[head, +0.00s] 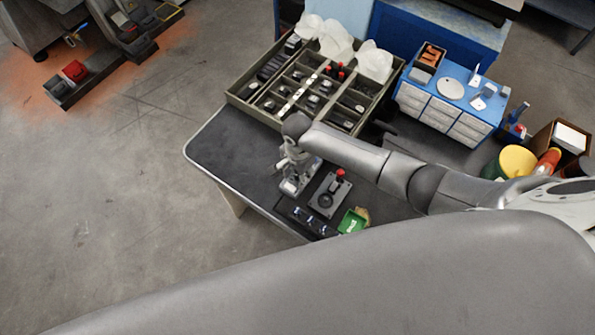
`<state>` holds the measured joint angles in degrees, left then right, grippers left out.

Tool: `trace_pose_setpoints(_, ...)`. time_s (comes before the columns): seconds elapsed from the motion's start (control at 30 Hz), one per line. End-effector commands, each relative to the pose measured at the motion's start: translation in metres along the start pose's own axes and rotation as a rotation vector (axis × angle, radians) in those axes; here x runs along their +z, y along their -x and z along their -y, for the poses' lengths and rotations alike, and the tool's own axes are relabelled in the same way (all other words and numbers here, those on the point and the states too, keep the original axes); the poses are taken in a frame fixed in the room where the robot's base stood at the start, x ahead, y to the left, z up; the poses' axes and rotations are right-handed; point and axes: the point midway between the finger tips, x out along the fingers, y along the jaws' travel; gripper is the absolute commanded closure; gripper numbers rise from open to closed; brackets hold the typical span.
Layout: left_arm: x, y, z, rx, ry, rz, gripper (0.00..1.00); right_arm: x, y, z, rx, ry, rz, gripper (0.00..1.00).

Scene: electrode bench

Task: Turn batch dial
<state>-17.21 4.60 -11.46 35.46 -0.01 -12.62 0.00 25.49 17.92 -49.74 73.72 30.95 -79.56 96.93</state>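A small grey plate with a black round knob (326,199) and a red-topped lever (340,174) lies on the dark bench top; the knob may be the batch dial, but its marking is too small to read. My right gripper (290,166) is over the bench, to the upper left of the knob and apart from it. It points down by a pale metal fixture (301,180), and I cannot tell whether they touch. Its fingers are too small to show open or shut. My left gripper is out of view.
A compartment tray (241,102) with small parts stands behind. A green box (352,221) and a dark strip with small switches (307,219) lie near the knob. White drawers (440,115) stand right. The bench's left part (225,140) is clear.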

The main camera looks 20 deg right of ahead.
Motion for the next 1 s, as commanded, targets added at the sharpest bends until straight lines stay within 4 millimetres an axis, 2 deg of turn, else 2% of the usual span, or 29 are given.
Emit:
trace_pose_setpoints(0.17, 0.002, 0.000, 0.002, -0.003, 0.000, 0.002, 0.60, 0.000, 0.001, -0.001, 0.003, 0.000, 0.001, 0.60)
trace_pose_setpoints(0.27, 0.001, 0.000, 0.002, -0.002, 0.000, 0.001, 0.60, 0.001, 0.009, -0.001, 0.001, 0.000, 0.002, 0.60)
trace_pose_setpoints(0.37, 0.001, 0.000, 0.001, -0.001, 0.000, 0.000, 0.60, 0.001, 0.023, -0.001, 0.000, 0.000, 0.001, 0.60)
trace_pose_setpoints(0.7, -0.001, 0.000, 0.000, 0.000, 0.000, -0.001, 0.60, 0.000, 0.094, 0.001, -0.001, 0.001, 0.000, 0.60)
trace_pose_setpoints(0.83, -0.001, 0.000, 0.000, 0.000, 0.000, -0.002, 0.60, 0.000, 0.110, 0.001, -0.001, 0.000, 0.001, 0.60)
trace_pose_setpoints(1.0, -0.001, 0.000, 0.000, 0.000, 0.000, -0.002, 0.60, 0.000, 0.119, 0.000, 0.001, 0.000, 0.001, 0.60)
